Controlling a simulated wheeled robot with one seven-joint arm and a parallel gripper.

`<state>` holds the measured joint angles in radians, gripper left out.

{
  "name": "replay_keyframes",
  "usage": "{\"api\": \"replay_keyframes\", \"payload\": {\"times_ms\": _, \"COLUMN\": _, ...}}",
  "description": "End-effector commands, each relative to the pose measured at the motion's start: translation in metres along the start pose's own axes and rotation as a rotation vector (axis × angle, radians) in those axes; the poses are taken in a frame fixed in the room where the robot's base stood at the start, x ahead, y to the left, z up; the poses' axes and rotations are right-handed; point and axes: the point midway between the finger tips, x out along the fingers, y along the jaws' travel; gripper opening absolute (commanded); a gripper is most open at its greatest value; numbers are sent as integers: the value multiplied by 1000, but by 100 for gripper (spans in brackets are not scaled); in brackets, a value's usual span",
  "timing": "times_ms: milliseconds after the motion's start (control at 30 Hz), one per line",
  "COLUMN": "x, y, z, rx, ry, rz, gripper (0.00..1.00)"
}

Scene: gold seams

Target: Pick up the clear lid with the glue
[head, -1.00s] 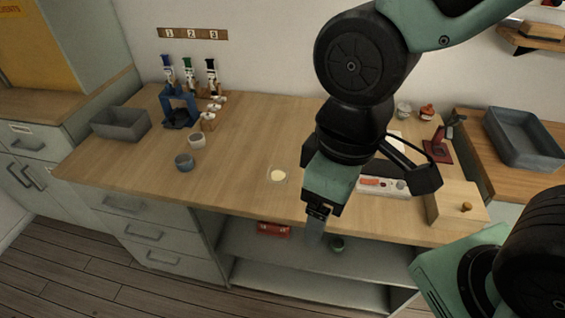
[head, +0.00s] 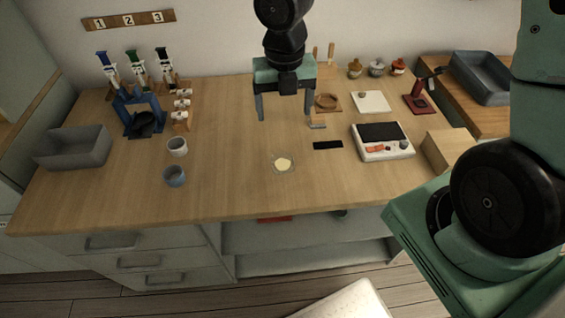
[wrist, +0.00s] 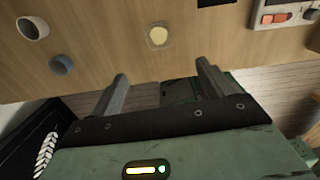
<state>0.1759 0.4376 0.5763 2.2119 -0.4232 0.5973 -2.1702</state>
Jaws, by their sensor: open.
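The clear lid (head: 283,164) lies flat on the wooden worktop near its front middle, with a pale yellow patch of glue (head: 283,163) on it. In the wrist view the lid with the glue (wrist: 158,36) shows beyond the fingertips, near the top middle. My gripper (head: 285,114) is open and empty. In the head view its two fingers point down above the worktop, appearing farther back than the lid. In the wrist view the fingertips (wrist: 162,70) are apart with nothing between them. The gripper does not touch the lid.
Two small cups (head: 176,148) stand left of the lid. A black strip (head: 328,145) and a scale-like device (head: 383,142) lie to its right. A grey bin (head: 73,148) and a blue stand (head: 142,122) are at left. The worktop around the lid is clear.

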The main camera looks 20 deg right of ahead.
Motion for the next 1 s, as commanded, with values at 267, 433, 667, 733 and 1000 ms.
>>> {"api": "replay_keyframes", "payload": {"times_ms": 267, "x": 55, "y": 0, "z": -1, "rx": -12, "ry": 4, "rz": -2, "gripper": 80}}
{"api": "replay_keyframes", "payload": {"times_ms": 433, "x": 89, "y": 0, "z": -1, "rx": -11, "ry": 4, "rz": -3, "gripper": 80}}
{"api": "replay_keyframes", "payload": {"times_ms": 667, "x": 116, "y": 0, "z": -1, "rx": -9, "ry": 1, "rz": -1, "gripper": 80}}
{"api": "replay_keyframes", "payload": {"times_ms": 733, "x": 119, "y": 0, "z": 0, "rx": -8, "ry": 1, "rz": -1, "gripper": 80}}
{"api": "replay_keyframes", "payload": {"times_ms": 1000, "x": 153, "y": 3, "z": -5, "rx": -8, "ry": 3, "rz": -4, "gripper": 80}}
